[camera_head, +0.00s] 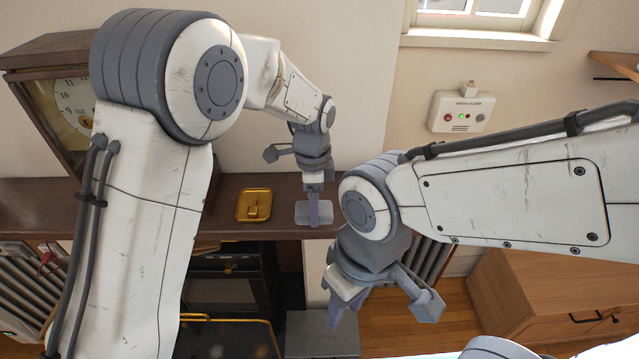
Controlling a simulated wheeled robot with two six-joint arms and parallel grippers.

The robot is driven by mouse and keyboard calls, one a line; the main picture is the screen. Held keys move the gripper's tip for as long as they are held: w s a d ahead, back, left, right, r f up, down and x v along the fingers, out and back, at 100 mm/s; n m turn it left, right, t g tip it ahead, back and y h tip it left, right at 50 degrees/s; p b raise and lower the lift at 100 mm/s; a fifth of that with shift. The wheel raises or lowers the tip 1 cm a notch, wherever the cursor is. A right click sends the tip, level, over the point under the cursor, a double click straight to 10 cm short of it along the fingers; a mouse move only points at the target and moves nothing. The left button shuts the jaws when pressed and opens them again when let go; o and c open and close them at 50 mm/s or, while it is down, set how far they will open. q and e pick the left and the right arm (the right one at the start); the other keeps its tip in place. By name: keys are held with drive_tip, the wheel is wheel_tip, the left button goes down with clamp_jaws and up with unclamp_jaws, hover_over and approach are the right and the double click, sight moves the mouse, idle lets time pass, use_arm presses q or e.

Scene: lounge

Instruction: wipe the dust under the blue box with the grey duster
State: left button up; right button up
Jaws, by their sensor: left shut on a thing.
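A flat, light grey pad (327,212), which looks like the grey duster, is on the dark wooden shelf (225,225), near its right end. My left gripper (313,215) points down at the pad and is shut on it. Its fingers cover the pad's middle. I cannot tell whether the pad touches the shelf top. My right gripper (345,308) hangs lower and nearer, in front of the shelf, with its fingers pointing down; their gap is not clear. I see no blue box and can make out no dust.
A gold box (254,204) with a handle stands on the shelf left of the pad. A clock (72,105) stands at the far left. A grey box (322,338) is below the shelf. A wooden cabinet (540,285) is at right. A control box (461,112) hangs on the wall.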

use_arm(q)
drive_tip(key=shift+r+p, duration=1.55)
drive_tip(key=shift+r, duration=0.65)
